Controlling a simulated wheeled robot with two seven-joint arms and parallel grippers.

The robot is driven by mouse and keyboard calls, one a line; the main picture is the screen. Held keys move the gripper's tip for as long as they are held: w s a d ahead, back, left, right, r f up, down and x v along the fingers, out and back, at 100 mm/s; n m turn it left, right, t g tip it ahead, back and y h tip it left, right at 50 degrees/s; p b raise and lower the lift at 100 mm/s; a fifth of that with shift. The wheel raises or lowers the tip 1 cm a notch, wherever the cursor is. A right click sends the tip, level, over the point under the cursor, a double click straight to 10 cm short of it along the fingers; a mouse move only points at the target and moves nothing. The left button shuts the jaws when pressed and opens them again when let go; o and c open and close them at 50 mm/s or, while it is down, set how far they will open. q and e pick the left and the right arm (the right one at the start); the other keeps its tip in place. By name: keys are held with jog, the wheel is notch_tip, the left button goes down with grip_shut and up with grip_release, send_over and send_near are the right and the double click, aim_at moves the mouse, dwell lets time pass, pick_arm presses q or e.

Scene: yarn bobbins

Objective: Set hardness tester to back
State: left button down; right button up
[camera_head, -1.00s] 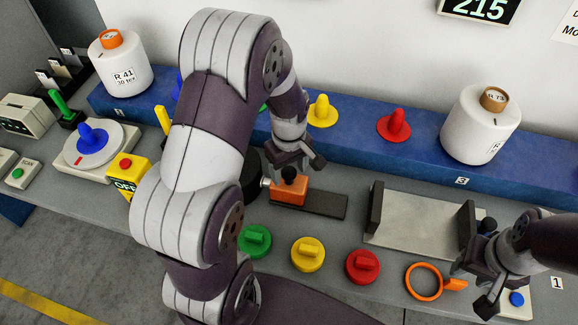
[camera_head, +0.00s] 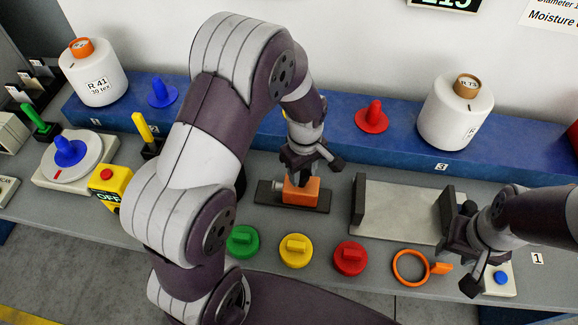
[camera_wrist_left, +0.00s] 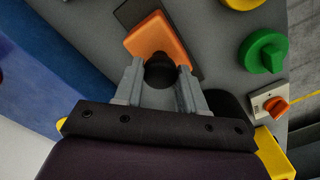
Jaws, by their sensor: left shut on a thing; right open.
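The hardness tester appears to be the orange block (camera_head: 301,192) with a black knob, sitting partway along a dark flat rail (camera_head: 266,194). In the left wrist view the orange block (camera_wrist_left: 158,37) and its black knob (camera_wrist_left: 160,72) lie straight ahead. My left gripper (camera_wrist_left: 160,78) is shut on the knob, one finger on each side. In the head view my left gripper (camera_head: 302,170) comes down over the block and hides the knob. My right gripper (camera_head: 457,258) is open and empty, low at the right, by the orange ring.
A grey cradle (camera_head: 400,212) with dark end plates stands right of the rail. Green (camera_head: 242,242), yellow (camera_head: 296,251) and red (camera_head: 350,258) knobbed discs and an orange ring (camera_head: 410,267) line the front. A blue shelf (camera_head: 390,150) with white bobbins runs behind.

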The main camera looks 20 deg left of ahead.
pick_arm(q)
jog(key=c, duration=0.9)
grip_release()
jog(key=shift+w+d, duration=0.1)
jog(key=shift+o, duration=1.2)
jog(key=shift+d, duration=0.25)
jog(key=shift+r, duration=0.1)
jog(key=shift+r, duration=0.35)
notch_tip(320, 180, up, 12)
jog(key=b, duration=0.1)
